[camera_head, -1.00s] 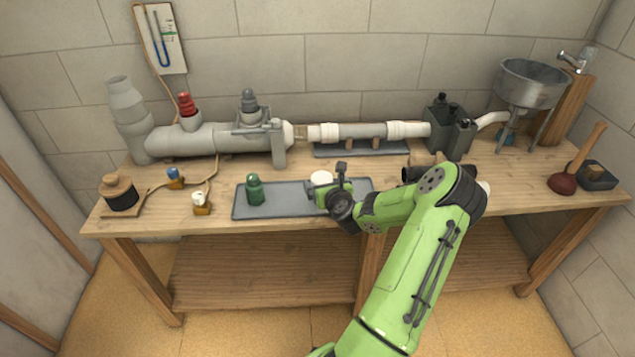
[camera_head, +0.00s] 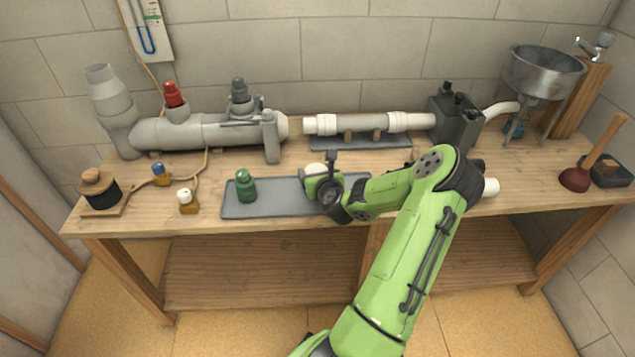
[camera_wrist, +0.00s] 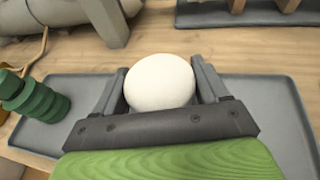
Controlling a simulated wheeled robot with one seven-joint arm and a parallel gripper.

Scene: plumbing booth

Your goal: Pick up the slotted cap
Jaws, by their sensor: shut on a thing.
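A white, smooth, rounded piece, taken to be the slotted cap (camera_wrist: 159,84), sits between the two grey fingers of my gripper (camera_wrist: 160,74) in the wrist view. The fingers are shut on its sides. No slots show from this angle. In the head view the white cap (camera_head: 313,170) shows just behind my gripper (camera_head: 318,181), over the grey tray (camera_head: 285,208). Its underside is hidden, so I cannot tell whether it touches the tray.
A green bottle-like part (camera_head: 245,187) stands on the tray's left part. Behind are the grey pipe (camera_head: 205,132) with a red-topped valve (camera_head: 174,96) and a white pipe (camera_head: 365,122). Bare wood lies between tray and pipes.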

